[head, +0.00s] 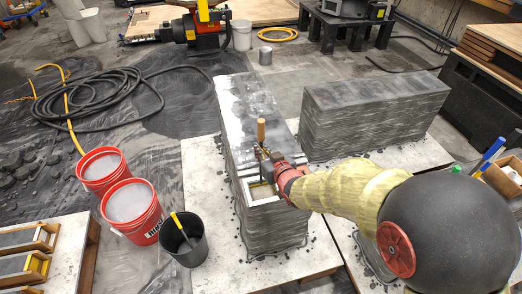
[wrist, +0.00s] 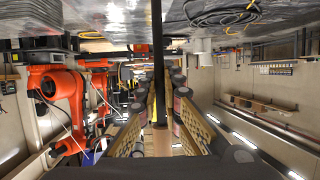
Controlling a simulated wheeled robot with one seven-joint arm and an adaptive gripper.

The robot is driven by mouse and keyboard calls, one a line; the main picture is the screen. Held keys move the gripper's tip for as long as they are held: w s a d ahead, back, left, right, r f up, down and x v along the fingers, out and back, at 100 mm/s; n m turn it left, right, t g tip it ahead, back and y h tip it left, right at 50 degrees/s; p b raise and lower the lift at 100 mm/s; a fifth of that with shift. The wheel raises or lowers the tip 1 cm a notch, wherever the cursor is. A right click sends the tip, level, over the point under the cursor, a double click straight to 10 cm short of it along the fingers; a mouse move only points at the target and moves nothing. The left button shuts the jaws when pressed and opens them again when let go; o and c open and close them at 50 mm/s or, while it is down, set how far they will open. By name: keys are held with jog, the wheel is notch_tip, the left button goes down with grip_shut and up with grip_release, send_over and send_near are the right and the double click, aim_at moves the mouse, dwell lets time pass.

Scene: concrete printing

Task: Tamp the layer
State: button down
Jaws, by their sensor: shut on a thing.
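A long, layered grey concrete wall (head: 240,95) stands on a pale board in the middle of the head view. A white-edged square opening (head: 265,200) with a yellowish inside shows in the wall's top near its front end. My gripper (head: 266,160) is above the wall top at this opening, shut on a tamper with an upright wooden handle (head: 261,130). The tamper's dark shaft (wrist: 158,60) also shows between my fingers (wrist: 158,115) in the wrist view. The tamper's lower end is hard to make out, so I cannot tell whether it touches the layer.
A second layered wall (head: 375,115) stands to the right. Two red buckets (head: 130,205) with grey contents and a black bucket (head: 185,242) with a yellow-handled tool are at the left. A black hose (head: 90,105) lies coiled on the floor.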

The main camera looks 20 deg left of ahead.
jog(key=shift+d+f+b, duration=0.6)
jog(key=shift+f+b, duration=1.6)
jog(key=shift+f, duration=1.65)
notch_tip(320, 180, up, 8)
jog(key=p, duration=0.4)
jog(key=shift+s+p, duration=0.3)
jog(key=shift+s, duration=0.1)
jog(key=shift+f, duration=0.1)
jog(key=shift+w+f+b, duration=0.75)
jog(key=shift+f+b, duration=1.55)
jog(key=shift+f, duration=1.75)
notch_tip(320, 180, up, 8)
jog(key=p, duration=0.4)
jog(key=shift+a+p, duration=0.2)
jog(key=shift+p, duration=0.2)
